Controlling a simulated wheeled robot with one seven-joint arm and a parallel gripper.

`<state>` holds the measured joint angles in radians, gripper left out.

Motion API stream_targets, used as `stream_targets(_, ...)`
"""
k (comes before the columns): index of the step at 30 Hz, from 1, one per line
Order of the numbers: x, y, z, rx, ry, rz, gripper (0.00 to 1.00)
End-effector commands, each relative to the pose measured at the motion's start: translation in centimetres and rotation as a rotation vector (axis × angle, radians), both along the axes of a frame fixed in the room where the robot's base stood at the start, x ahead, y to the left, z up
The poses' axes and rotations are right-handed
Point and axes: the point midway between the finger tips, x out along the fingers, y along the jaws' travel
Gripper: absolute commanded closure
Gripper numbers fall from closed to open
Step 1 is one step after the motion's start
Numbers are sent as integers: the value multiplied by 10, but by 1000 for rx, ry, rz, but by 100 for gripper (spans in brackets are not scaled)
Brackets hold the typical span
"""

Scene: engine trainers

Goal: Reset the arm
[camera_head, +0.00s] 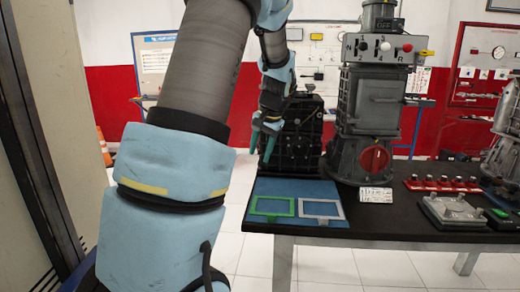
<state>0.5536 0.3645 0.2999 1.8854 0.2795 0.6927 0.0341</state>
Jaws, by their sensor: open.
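My arm rises in the left half of the view, and its far end reaches down over the left part of the table. My gripper (261,148) points down with its fingers apart and appears empty. In the picture it overlaps the left side of a black ribbed block (300,140). I cannot tell how far it is from that block. Below it, a blue mat (290,187) lies on the table with a green frame (272,214) and a grey-white frame (321,217) on it. My upper arm hides part of the scene behind it.
A tall grey machine (371,110) with a red round cover stands right of the black block. A tall cabinet (60,80) stands close at left.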

Motion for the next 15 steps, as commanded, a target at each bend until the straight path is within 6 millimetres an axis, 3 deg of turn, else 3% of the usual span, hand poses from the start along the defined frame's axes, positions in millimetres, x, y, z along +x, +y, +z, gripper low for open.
stream_targets(1, -24, 15, -9, -46, 24, 45, 50)
stream_targets(3, -55, 28, -20, -107, 49, 100, 50)
stream_targets(9, -145, 54, -46, -239, 97, 255, 50)
stream_targets(15, -207, 65, -62, -300, 116, 361, 50)
